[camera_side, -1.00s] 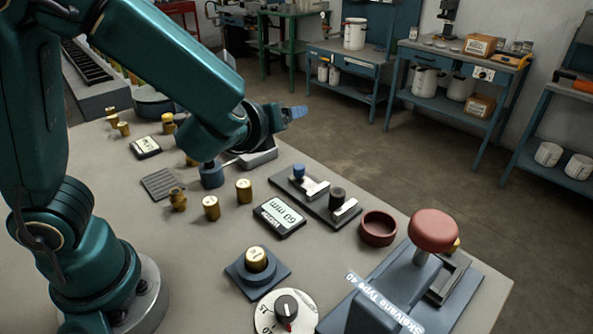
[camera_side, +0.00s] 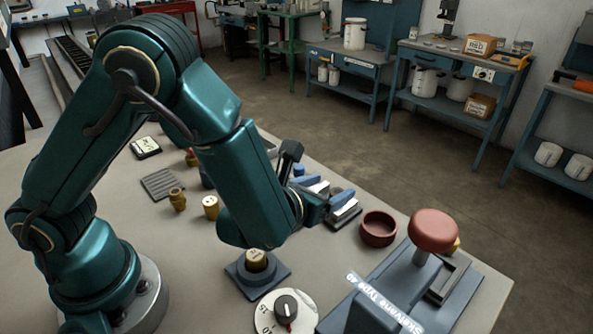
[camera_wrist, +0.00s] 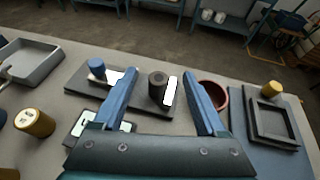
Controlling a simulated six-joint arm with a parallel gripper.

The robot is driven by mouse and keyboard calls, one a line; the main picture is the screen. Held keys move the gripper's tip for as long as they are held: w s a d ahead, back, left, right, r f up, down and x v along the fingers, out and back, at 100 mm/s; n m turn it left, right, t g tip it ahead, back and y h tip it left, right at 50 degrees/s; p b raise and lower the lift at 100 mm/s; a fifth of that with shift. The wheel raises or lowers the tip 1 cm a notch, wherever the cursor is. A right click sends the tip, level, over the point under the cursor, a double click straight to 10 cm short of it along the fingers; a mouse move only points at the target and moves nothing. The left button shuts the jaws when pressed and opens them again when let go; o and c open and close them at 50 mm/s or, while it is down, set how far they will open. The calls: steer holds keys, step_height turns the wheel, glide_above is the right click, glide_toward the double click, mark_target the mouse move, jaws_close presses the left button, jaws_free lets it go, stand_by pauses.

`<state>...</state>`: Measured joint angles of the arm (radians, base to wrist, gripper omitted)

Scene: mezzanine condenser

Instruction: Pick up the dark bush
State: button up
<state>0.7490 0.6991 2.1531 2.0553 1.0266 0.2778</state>
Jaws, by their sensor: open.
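The dark bush (camera_wrist: 157,84), a short black cylinder with a hole in its top, stands upright on a dark rack (camera_wrist: 76,80) beside a white label. My gripper (camera_wrist: 163,82) is open and empty. In the wrist view its blue fingers lie to the left and right of the bush in the picture; I cannot tell how far above or short of it they are. In the side view my gripper (camera_side: 329,188) is over the rack, and the bush is not clearly visible behind the fingers.
A blue bush (camera_wrist: 97,67) stands at the left of the same rack. A red-brown bowl (camera_side: 378,229) is close to the right. Beyond it is a press with a red knob (camera_side: 433,230).

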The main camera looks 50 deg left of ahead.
step_height(320, 180, down, 3)
steer(key=shift+f, duration=0.15)
steer(key=shift+x, duration=1.45)
steer(key=shift+r, duration=0.2)
steer(key=shift+c, duration=0.3)
jaws_close()
steer(key=shift+r, duration=0.15)
